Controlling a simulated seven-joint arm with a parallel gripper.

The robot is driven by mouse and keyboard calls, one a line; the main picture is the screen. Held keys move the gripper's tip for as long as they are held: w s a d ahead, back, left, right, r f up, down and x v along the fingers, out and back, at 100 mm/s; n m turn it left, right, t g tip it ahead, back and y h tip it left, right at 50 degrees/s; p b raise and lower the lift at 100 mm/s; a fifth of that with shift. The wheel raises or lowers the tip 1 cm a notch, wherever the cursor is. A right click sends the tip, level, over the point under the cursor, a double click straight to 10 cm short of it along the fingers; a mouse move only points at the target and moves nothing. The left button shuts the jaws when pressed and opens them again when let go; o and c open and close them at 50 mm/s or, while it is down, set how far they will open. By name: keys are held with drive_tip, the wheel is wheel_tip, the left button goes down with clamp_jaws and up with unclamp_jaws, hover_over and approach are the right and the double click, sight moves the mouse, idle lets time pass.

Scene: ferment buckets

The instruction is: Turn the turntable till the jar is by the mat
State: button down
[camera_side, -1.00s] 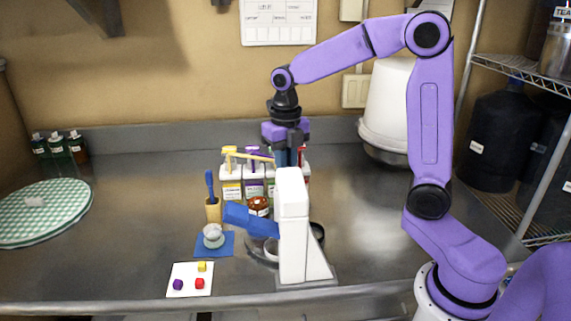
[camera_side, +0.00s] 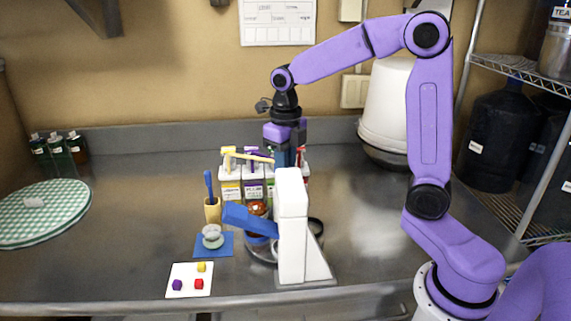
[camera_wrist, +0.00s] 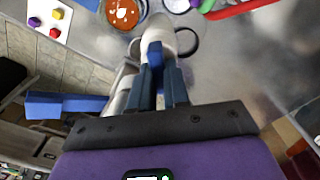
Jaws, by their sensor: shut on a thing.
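The jar (camera_side: 257,209), with orange-red contents, stands on the grey turntable (camera_side: 262,253), behind the blue lever of the white stand. Its open top (camera_wrist: 122,10) shows in the wrist view. The blue mat (camera_side: 227,251), with a rounded grey-white weight on it, lies left of the turntable. My gripper (camera_wrist: 161,92) is shut on a pale part (camera_wrist: 157,33) at the turntable's right side. In the side view the white stand hides my fingertips and most of the turntable, so I cannot tell how that part joins it.
A white stand (camera_side: 292,220) with a blue lever (camera_side: 249,220) stands in front. A card (camera_side: 189,281) with coloured cubes lies front left. A brush holder (camera_side: 212,211) and a rack of lidded bottles (camera_side: 231,189) stand behind.

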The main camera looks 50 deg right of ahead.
drive_tip(key=shift+r, duration=0.1)
drive_tip(key=c, duration=1.1)
unclamp_jaws()
drive_tip(key=shift+r, duration=0.1)
wheel_tip(320, 180, up, 17)
drive_tip(key=s+a+f+m, duration=0.2)
drive_tip(key=s+f+m, duration=0.8)
drive_tip(key=s+m, duration=0.1)
drive_tip(key=s+a+f+m, duration=0.3)
drive_tip(key=s+f+m, duration=0.7)
drive_tip(key=s+m, duration=0.2)
drive_tip(key=shift+s+a+f, duration=0.15)
drive_tip(key=shift+s+f, duration=0.25)
drive_tip(key=shift+s, duration=0.85)
